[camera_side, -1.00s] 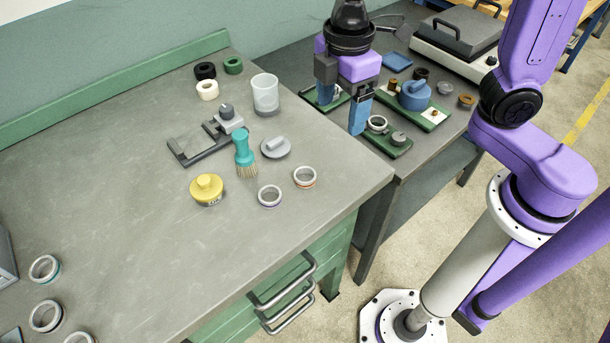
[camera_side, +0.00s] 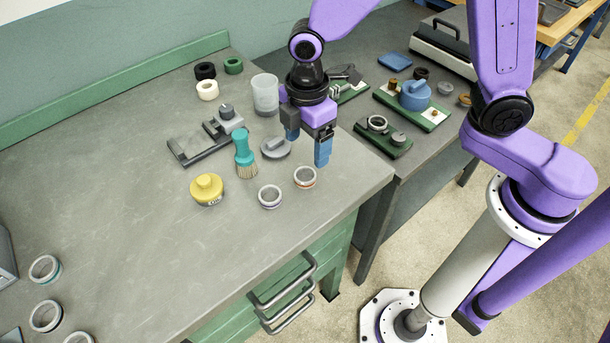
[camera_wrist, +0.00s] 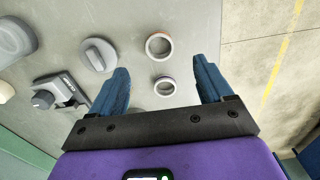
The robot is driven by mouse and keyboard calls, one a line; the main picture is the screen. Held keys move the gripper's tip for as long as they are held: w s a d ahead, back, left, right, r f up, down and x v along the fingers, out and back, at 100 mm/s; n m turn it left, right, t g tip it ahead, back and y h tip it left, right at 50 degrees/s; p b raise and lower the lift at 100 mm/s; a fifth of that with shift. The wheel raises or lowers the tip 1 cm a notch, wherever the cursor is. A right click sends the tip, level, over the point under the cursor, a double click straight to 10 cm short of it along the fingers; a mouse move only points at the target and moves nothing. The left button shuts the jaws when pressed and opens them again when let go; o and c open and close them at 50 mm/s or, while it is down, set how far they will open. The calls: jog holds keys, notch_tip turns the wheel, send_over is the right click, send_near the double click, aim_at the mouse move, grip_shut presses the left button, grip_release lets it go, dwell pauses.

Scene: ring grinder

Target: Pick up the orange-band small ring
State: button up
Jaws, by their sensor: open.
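The orange-band small ring (camera_side: 305,177) lies flat on the grey bench near its front right edge. It also shows in the wrist view (camera_wrist: 158,46), beyond the space between my fingertips. A purple-band small ring (camera_side: 270,196) lies just left of it, and in the wrist view this ring (camera_wrist: 164,86) sits between my fingers and nearer the palm. My gripper (camera_side: 307,148) is open and empty, with blue fingers pointing down above the bench, behind the orange-band ring. Its fingers (camera_wrist: 162,70) spread to both sides in the wrist view.
A grey knobbed lid (camera_side: 275,148), a teal brush (camera_side: 244,152) and a yellow tin (camera_side: 207,189) stand left of my gripper. A clear beaker (camera_side: 265,94) is behind it. Several larger rings lie at the front left.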

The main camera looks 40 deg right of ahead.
aim_at(305, 180)
jog(key=shift+w+a+f, duration=0.1)
jog(key=shift+a+f, duration=0.05)
jog(key=shift+f, duration=4.05)
jog(key=c, duration=1.2)
